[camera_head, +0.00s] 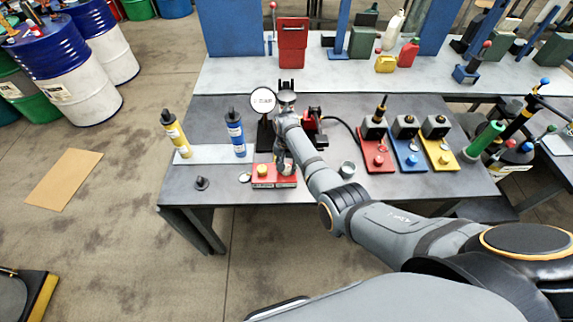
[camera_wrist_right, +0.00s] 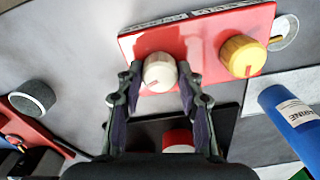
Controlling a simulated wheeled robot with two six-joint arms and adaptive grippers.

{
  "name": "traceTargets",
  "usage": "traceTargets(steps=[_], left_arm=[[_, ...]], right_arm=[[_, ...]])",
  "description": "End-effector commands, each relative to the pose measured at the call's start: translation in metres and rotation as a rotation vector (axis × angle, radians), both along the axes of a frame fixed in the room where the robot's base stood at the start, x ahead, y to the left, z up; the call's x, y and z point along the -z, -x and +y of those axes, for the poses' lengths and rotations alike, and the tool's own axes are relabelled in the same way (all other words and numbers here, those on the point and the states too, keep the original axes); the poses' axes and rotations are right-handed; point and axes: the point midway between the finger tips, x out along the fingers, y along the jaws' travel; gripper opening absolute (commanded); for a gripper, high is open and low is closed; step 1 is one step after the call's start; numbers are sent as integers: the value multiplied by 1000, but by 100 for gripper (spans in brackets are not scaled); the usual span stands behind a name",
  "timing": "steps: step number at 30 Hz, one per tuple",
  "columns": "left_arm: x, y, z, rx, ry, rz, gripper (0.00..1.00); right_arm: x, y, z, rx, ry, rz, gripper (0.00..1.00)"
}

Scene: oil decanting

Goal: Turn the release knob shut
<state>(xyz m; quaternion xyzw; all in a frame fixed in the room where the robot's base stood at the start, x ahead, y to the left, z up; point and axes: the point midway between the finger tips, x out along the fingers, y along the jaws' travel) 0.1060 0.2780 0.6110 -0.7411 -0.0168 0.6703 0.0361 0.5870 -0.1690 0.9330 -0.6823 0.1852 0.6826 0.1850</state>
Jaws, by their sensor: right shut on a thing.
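A red control box (camera_head: 286,182) lies near the front edge of the grey table, with a yellow knob (camera_head: 262,170) on its left part. In the right wrist view the red box (camera_wrist_right: 205,40) carries a cream-white knob (camera_wrist_right: 160,72) and the yellow knob (camera_wrist_right: 242,55). My right gripper (camera_head: 284,168) reaches down onto the box and covers the white knob in the head view. In the wrist view its fingers (camera_wrist_right: 160,78) are closed on both sides of the white knob. No label naming the release knob is readable. My left gripper is not in view.
A yellow bottle (camera_head: 177,135) and a blue bottle (camera_head: 236,135) stand on a pale strip to the left. A round gauge (camera_head: 263,100) stands behind the box. Red, blue and yellow stations (camera_head: 408,153) stand to the right.

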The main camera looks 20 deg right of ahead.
Motion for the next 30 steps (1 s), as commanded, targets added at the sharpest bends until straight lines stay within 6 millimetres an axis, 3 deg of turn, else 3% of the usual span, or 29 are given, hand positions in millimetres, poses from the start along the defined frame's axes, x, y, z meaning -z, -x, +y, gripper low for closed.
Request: traceTargets(steps=[30], left_arm=[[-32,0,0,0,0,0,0]], right_arm=[[-2,-1,0,-948,1,-2,5]])
